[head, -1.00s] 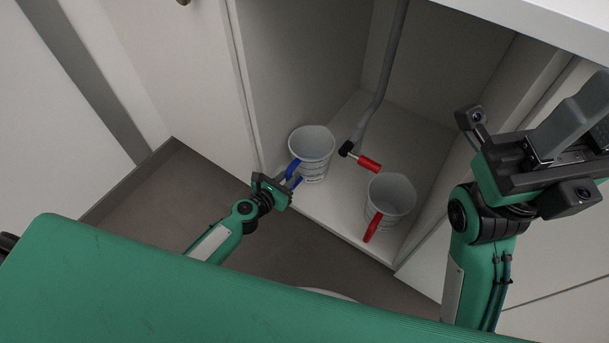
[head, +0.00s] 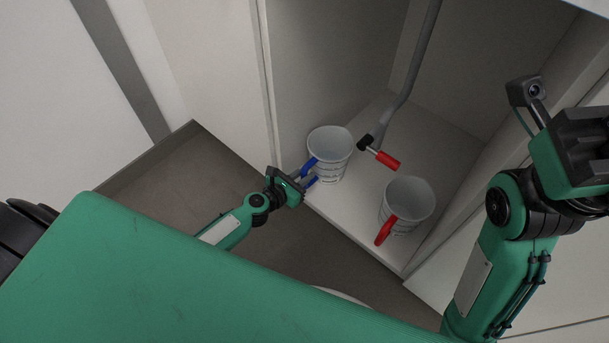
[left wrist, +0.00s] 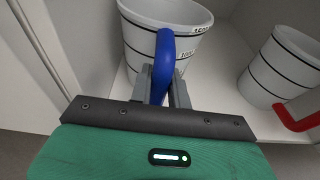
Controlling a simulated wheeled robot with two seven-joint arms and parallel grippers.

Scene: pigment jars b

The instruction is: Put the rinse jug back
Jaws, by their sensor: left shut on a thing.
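A white jug with a blue handle (head: 330,146) stands upright at the left of the cabinet floor, near the left side wall. My left gripper (head: 300,184) reaches in from the front and is shut on its blue handle. The left wrist view shows the handle (left wrist: 163,62) between the two grey fingers (left wrist: 163,88). A second white jug, with a red handle (head: 409,198), stands to the right on the cabinet floor. It also shows at the right of the left wrist view (left wrist: 283,68). My right gripper (head: 590,145) is at the right, cut off by the picture edge; its fingertips do not show clearly.
A grey pipe (head: 409,83) with a red-handled valve (head: 387,159) comes down between and behind the jugs. The cabinet floor (head: 352,205) is bare between the jugs. A cabinet side panel (head: 440,215) stands close to the right of the red-handled jug.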

